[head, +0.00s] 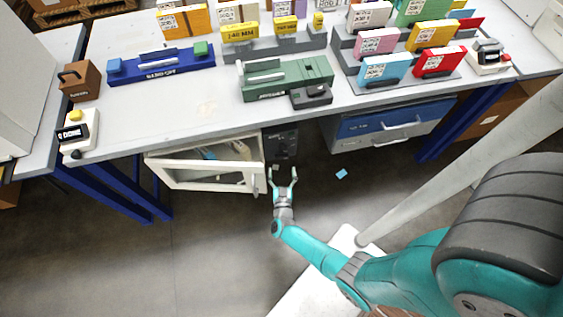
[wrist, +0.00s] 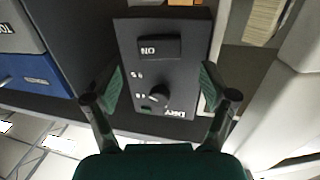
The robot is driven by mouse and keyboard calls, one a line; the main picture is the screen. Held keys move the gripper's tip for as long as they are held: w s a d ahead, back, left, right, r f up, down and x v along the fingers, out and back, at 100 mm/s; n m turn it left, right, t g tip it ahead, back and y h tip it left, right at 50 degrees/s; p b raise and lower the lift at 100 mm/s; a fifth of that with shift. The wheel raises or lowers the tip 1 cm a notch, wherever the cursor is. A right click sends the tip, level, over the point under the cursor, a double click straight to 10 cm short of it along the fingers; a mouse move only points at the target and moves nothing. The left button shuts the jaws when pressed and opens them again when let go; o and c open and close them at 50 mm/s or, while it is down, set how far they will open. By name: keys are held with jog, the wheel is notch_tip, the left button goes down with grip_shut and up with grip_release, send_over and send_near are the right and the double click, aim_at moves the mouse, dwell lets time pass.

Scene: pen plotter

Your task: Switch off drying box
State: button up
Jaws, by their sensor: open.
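The drying box (head: 256,150) is under the table, with its white-framed door (head: 208,181) at its left. Its dark control panel (head: 281,145) is at its right side. In the wrist view the panel (wrist: 185,75) appears upside down. It carries a black rocker switch (wrist: 159,47) lettered ON, a round dial (wrist: 158,96) with small markings and a DRY label (wrist: 181,113). My gripper (head: 283,173) is open and empty in front of the panel. In the wrist view its fingers (wrist: 161,86) stand either side of the dial, with the switch beyond the fingertips.
A cabinet with blue and grey drawers (head: 390,138) stands right of the panel under the table. The white door juts out left of my gripper. A small blue piece (head: 341,174) lies on the floor. The tabletop (head: 205,110) above holds a green device and several boxes.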

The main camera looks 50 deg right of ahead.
aim_at(282, 158)
jog(key=shift+x, duration=2.2)
jog(key=c, duration=1.2)
jog(key=shift+o, duration=0.2)
